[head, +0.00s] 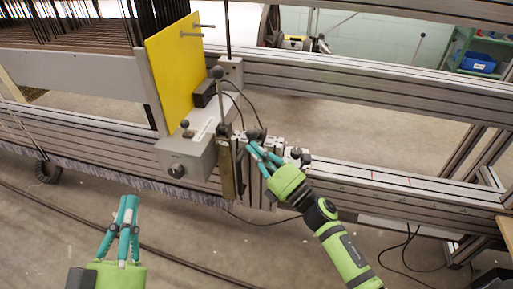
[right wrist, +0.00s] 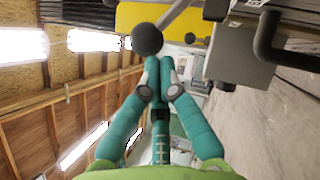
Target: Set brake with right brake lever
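My right gripper (head: 250,146) reaches in from the right at the machine's front corner, beside a group of levers. A lever with a black ball knob (head: 253,133) is at its fingertips. In the right wrist view the knob (right wrist: 147,39) sits just beyond the teal fingertips (right wrist: 138,62), which are drawn together. I cannot tell whether the lever's stem is between them. Another lever with a black knob (head: 217,73) stands upright to the left. My left gripper (head: 129,200) is apart from the machine at the lower left, its fingers together and empty.
A grey control box (head: 188,155) with a dark knob and a yellow panel (head: 173,70) are left of the levers. Metal rails (head: 390,185) run right. Cables lie on the floor. The floor around my left gripper is otherwise clear.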

